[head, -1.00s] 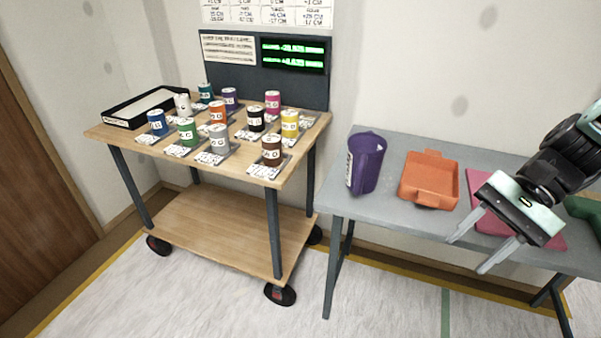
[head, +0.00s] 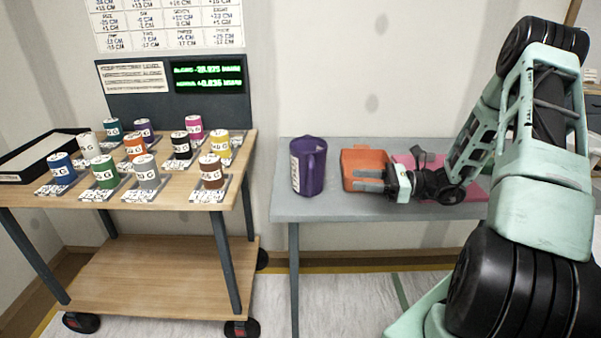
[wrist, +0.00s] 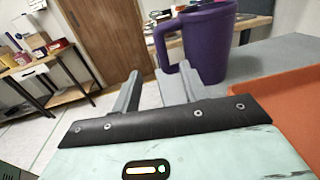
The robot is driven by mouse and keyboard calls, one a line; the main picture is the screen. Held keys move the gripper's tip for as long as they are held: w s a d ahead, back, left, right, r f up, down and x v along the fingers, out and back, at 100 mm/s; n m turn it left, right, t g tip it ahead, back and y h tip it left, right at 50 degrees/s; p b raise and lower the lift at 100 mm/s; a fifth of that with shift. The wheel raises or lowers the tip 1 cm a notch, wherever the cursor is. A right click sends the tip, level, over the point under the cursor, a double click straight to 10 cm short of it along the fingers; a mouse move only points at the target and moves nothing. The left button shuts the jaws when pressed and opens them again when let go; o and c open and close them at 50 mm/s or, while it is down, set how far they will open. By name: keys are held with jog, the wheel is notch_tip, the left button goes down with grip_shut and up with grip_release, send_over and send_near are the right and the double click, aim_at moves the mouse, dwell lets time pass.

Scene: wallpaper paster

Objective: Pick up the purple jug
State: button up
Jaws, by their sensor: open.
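The purple jug (head: 309,168) stands upright near the left end of the grey table, with a white label on its left side. In the wrist view the jug (wrist: 209,45) is ahead, with its handle toward my gripper. My gripper (head: 358,181) is to the right of the jug in the head view, its fingers pointing left toward it. In the wrist view my gripper (wrist: 152,92) has its fingers apart, with the jug's handle showing close to the right fingertip. I cannot tell whether they touch. Nothing is held.
An orange tray (head: 366,160) lies behind my gripper on the grey table (head: 330,208). A pink mat (head: 470,185) lies further right. A wooden cart (head: 170,192) with several coloured cans stands left of the table, across a narrow gap.

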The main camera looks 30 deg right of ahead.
aim_at(310, 192)
jog(key=x, duration=1.3)
jog(key=shift+w+a+f+p, duration=0.1)
jog(key=shift+w+a+p, duration=0.05)
jog(key=shift+w+p, duration=0.15)
grip_shut()
